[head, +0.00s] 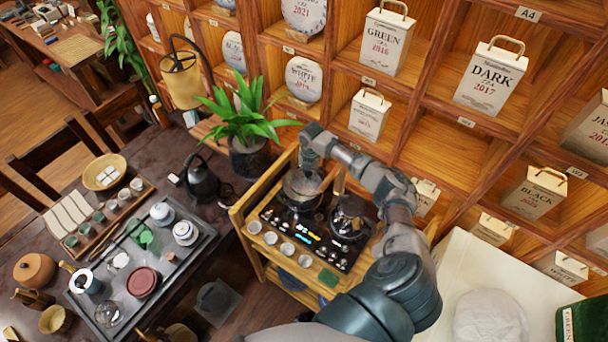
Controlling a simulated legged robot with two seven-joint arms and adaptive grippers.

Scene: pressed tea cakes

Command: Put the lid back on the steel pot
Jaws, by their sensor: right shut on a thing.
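The steel pot (299,203) stands on the left side of the black cooktop on the wooden cart. My right arm reaches in from the lower right, and my right gripper (308,168) points down just above the pot. It is shut on the lid (300,184), which looks like a round glass disc over the pot's mouth. The lid and pot overlap in this view, so I cannot tell whether they touch. The fingertips are small and partly hidden by the gripper body. My left gripper is not in view.
A dark glossy kettle (350,217) stands on the cooktop's right side, close to my forearm. Small cups (271,238) line the cart's front. A potted plant (249,150) stands left of the cart, and wooden shelves (440,150) with tea packages rise behind.

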